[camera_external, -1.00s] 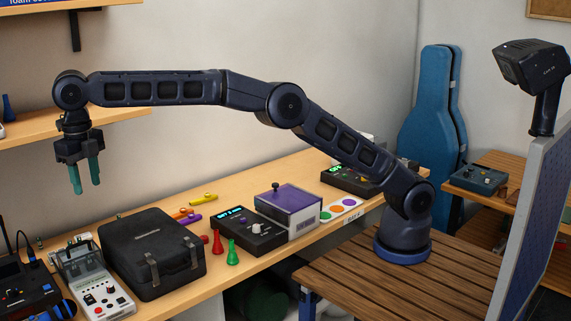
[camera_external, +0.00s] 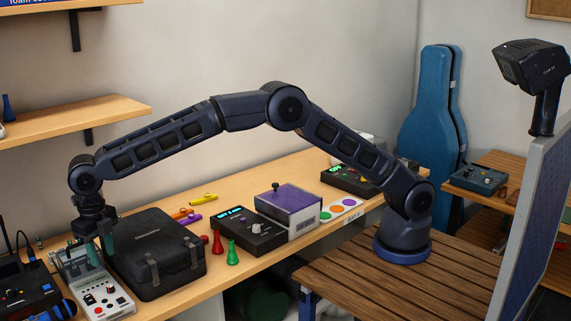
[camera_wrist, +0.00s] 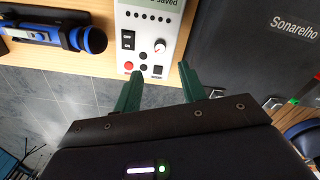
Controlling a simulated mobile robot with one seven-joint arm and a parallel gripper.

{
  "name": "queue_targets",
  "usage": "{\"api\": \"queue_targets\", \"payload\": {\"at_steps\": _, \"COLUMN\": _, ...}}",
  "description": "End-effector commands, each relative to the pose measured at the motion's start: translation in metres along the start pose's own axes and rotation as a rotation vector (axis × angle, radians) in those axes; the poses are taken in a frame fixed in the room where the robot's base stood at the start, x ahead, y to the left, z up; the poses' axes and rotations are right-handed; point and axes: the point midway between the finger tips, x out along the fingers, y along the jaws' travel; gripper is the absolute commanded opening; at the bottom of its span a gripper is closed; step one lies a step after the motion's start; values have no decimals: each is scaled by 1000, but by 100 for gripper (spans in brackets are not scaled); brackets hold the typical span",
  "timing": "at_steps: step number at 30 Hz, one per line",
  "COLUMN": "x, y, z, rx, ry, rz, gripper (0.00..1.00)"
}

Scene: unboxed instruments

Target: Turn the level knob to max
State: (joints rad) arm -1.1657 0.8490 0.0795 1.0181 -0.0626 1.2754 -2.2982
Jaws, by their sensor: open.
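A white device (camera_external: 106,300) stands on the bench at the lower left; it also shows in the wrist view (camera_wrist: 140,68). I cannot read a label on the knob. My gripper (camera_external: 98,252) is above the device, fingers pointing down. In the wrist view the two green fingers of my gripper (camera_wrist: 157,75) are apart with nothing between them. The knob lies beyond the fingertips.
A black case (camera_external: 155,240) stands close to the right of the white device. A black box with a display and knob (camera_external: 235,238) sits farther right, with red (camera_external: 217,244) and green (camera_external: 232,255) pawns nearby. A blue-black microphone (camera_wrist: 60,36) lies left of the white device.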

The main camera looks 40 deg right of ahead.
Motion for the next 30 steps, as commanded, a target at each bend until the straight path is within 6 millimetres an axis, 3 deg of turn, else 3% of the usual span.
{"api": "queue_targets", "payload": {"at_steps": 15, "x": 80, "y": 0, "z": -1, "rx": -1, "ry": 1, "rz": -2, "gripper": 41}}
{"api": "queue_targets", "payload": {"at_steps": 21, "x": 94, "y": -1, "z": 0, "rx": 1, "ry": 1, "rz": -2, "gripper": 41}}
{"api": "queue_targets", "payload": {"at_steps": 30, "x": 96, "y": 0, "z": 0, "rx": 1, "ry": 1, "rz": -1, "gripper": 41}}
